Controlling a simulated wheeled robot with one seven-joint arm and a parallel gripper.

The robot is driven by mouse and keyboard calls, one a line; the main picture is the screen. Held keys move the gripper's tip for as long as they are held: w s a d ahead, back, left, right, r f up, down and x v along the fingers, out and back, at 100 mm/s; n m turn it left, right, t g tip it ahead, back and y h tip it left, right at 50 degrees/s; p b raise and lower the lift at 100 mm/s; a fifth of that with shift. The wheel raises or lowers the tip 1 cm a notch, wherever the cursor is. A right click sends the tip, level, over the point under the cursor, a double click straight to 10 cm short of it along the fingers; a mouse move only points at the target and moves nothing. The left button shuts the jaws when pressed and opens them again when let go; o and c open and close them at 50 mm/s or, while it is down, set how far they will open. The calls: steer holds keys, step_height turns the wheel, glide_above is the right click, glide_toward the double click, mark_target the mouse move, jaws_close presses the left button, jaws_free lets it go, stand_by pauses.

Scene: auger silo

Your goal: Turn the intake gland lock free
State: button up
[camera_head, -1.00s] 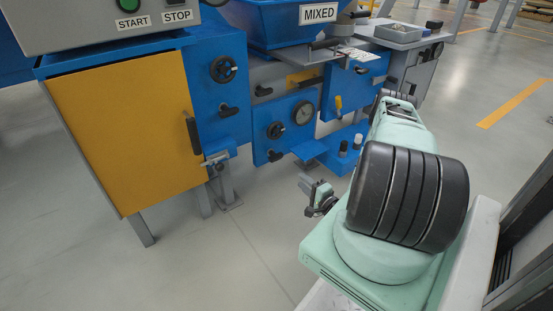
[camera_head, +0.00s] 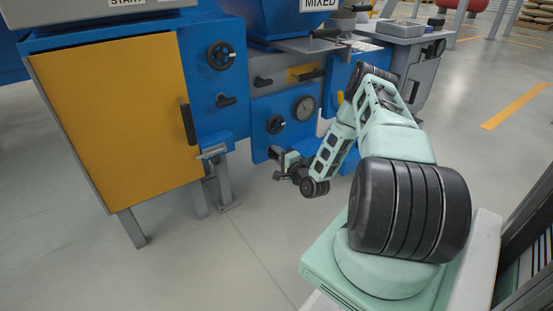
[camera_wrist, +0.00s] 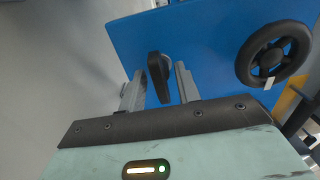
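A black lever handle (camera_wrist: 158,75), which I take to be the gland lock, sticks out from a blue panel (camera_wrist: 200,30) in the wrist view. My gripper (camera_wrist: 160,70) is open, with one grey finger on each side of the lever. A gap shows on both sides, so neither finger appears to touch it.
A black handwheel (camera_wrist: 273,55) is right of the lever, on the same panel; it also shows in the head view (camera_head: 275,124). Another handwheel (camera_head: 221,55) and black lever (camera_head: 226,100) are on the cabinet, beside the yellow door (camera_head: 115,120). The floor in front is clear.

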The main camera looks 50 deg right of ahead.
steer(key=shift+w, duration=0.2)
steer(key=shift+c, duration=0.3)
jaws_close()
